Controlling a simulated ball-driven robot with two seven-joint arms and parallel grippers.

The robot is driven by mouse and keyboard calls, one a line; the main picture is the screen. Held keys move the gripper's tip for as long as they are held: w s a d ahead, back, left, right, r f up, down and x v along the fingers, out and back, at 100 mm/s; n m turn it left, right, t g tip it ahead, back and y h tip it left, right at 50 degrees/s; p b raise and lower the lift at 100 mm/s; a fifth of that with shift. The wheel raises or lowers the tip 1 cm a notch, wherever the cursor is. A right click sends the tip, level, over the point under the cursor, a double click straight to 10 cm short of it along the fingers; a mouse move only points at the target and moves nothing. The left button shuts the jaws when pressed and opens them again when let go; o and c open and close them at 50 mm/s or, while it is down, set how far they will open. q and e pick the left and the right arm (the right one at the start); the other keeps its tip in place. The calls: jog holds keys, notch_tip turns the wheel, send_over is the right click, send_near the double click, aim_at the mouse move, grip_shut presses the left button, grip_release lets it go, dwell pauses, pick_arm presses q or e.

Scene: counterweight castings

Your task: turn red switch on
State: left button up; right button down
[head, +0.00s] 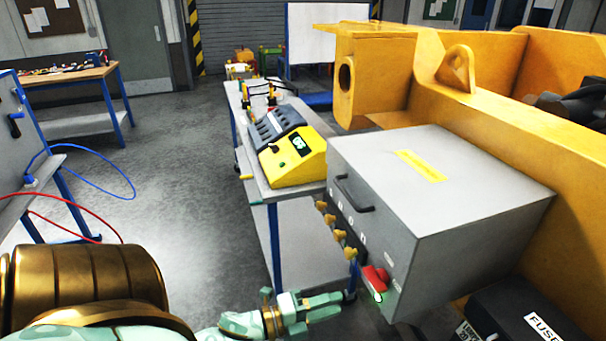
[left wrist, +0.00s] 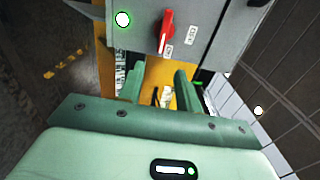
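The red switch (head: 375,278) sits low on the front of a grey metal box (head: 440,210). In the left wrist view the red switch (left wrist: 166,32) is a long handle, nearly upright and slightly tilted. A green lamp (left wrist: 122,19) glows beside it, and the lamp (head: 378,297) also shows in the head view. My left gripper (head: 338,303) is just left of and slightly below the switch, not touching it. In the left wrist view its two fingers (left wrist: 158,82) are apart with nothing between them. My right gripper is out of view.
Several brass-coloured knobs (head: 337,232) and a dark handle (head: 354,195) project from the box front. A yellow device (head: 297,158) stands on a bench behind. A large yellow casting (head: 490,110) blocks the right. A black fuse case (head: 525,312) lies below the box. Open floor (head: 180,150) is at left.

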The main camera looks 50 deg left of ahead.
pick_arm(q)
jog(key=v, duration=0.6)
jog(key=shift+w, duration=0.1)
dwell(0.3)
jog(key=s+a+f+n+g+y, duration=0.25)
jog(key=f+n, duration=0.25)
jog(key=f, duration=0.3)
jog(key=s+a+f+n+g+y, duration=0.1)
jog(key=s+a+f+n+y, duration=0.25)
jog(key=f, duration=0.45)
jog(key=s+f+n+g+y, duration=0.2)
jog(key=s+f+n+g, duration=0.5)
jog(key=f, duration=0.5)
jog(key=s+d+f+n+g, duration=0.2)
jog(key=s+d+f, duration=0.1)
jog(key=s+f, duration=0.4)
jog(key=s+d+f+n+g, duration=0.15)
jog(key=s+d+f, duration=0.3)
jog(key=s, duration=0.55)
jog(key=w+d+f+g+h, duration=0.1)
jog(key=d+f, duration=0.1)
jog(key=d, duration=0.3)
jog(key=shift+d+g, duration=0.3)
jog(key=shift+g, duration=0.1)
